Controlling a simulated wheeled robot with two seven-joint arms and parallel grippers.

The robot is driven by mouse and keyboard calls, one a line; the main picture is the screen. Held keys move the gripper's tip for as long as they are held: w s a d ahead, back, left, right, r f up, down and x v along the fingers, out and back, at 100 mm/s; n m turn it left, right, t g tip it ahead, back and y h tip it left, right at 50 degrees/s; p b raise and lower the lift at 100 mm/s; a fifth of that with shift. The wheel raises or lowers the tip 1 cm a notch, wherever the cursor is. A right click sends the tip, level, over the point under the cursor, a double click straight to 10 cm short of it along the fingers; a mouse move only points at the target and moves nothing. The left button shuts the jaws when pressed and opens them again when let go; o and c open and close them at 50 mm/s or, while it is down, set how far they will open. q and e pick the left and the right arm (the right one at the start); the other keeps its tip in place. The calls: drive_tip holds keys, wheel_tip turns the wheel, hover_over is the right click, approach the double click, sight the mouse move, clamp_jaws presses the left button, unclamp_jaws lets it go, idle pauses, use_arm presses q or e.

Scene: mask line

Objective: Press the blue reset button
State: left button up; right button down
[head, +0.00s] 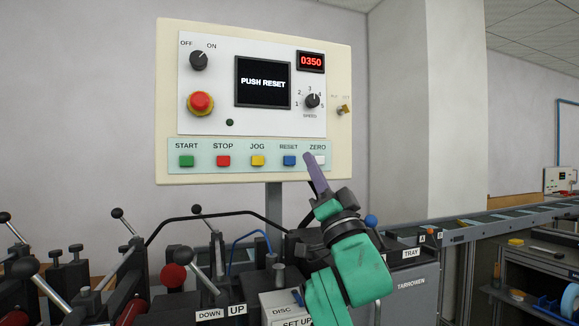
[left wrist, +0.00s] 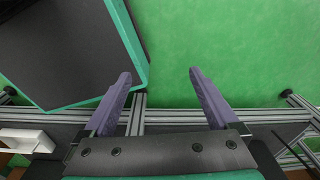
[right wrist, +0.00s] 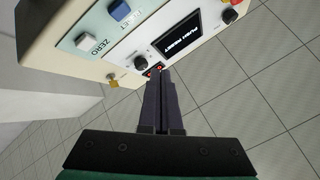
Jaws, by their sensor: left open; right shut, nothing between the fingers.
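The blue reset button (head: 289,160) sits on the lower strip of the control panel (head: 345,60), between the yellow JOG button (head: 257,160) and the white ZERO button (head: 319,160). The blue button also shows in the right wrist view (right wrist: 120,10). The panel screen (head: 263,82) reads "PUSH RESET". My right gripper (head: 309,157) is shut and empty. In the head view its purple tip overlaps the strip between the blue and white buttons; whether it touches the panel I cannot tell. My left gripper (left wrist: 160,75) is open and empty in the left wrist view.
The panel also has a green START button (head: 187,160), a red STOP button (head: 223,160), a red emergency knob (head: 201,102) and dials. A conveyor (head: 490,222) runs to the right.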

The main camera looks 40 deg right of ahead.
sight(290, 160)
use_arm(q)
drive_tip(key=shift+w+r+p, duration=0.25)
drive_tip(key=shift+r+p, duration=0.25)
drive_tip(key=shift+w+r+p, duration=0.25)
drive_tip(key=shift+r+p, duration=0.25)
use_arm(e)
drive_tip(key=w+d, duration=0.3)
drive_tip(key=w, duration=0.6)
drive_tip(key=shift+f, duration=0.15)
use_arm(q)
drive_tip(key=shift+s, duration=0.1)
idle(0.7)
drive_tip(key=shift+r, duration=0.15)
use_arm(e)
drive_tip(key=shift+w+d, duration=0.15)
drive_tip(key=shift+w, duration=0.25)
